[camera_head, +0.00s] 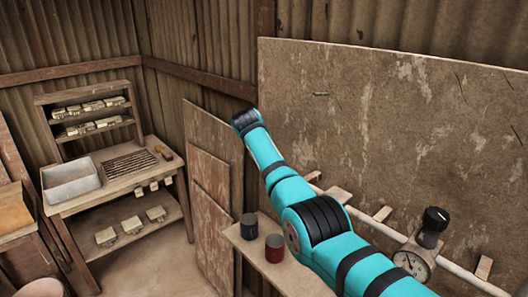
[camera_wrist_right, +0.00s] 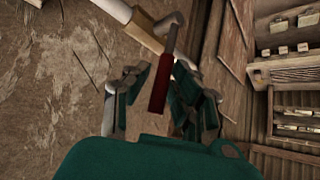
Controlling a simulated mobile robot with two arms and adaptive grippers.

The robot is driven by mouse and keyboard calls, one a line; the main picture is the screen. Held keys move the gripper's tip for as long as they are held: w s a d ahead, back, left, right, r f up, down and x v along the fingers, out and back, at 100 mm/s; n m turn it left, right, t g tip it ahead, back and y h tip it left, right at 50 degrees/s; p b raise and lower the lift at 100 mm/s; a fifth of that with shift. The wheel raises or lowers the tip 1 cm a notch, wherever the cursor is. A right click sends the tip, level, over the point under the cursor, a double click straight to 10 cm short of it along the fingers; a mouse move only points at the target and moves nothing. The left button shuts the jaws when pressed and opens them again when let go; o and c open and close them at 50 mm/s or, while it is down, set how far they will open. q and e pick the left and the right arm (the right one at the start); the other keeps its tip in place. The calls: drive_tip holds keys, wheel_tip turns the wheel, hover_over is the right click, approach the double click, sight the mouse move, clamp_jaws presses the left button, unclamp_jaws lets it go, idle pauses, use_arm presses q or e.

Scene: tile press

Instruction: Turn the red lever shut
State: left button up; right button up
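The red lever (camera_wrist_right: 159,88) shows in the right wrist view, a dark red handle on a thin metal stem. The stem runs up to a pale pipe with a brass-coloured fitting (camera_wrist_right: 148,30). My right gripper (camera_wrist_right: 163,86) has its green-padded fingers apart, one on each side of the lever. I cannot tell whether either pad touches it. In the head view my right arm reaches across from the lower right; its gripper and the lever do not show there. My left gripper is in neither view.
In the head view a pipe (camera_head: 467,268) with a round gauge (camera_head: 414,262) and a black-topped part (camera_head: 432,228) runs along the board. Two cans, dark (camera_head: 249,227) and red (camera_head: 274,248), stand on a ledge. A workbench (camera_head: 150,186) with shelves is at left.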

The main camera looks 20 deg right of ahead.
drive_tip(key=shift+r, duration=0.1)
drive_tip(key=v, duration=1.1)
drive_tip(key=shift+s+a+r, duration=0.2)
drive_tip(key=shift+s+a, duration=0.05)
drive_tip(key=shift+s, duration=0.05)
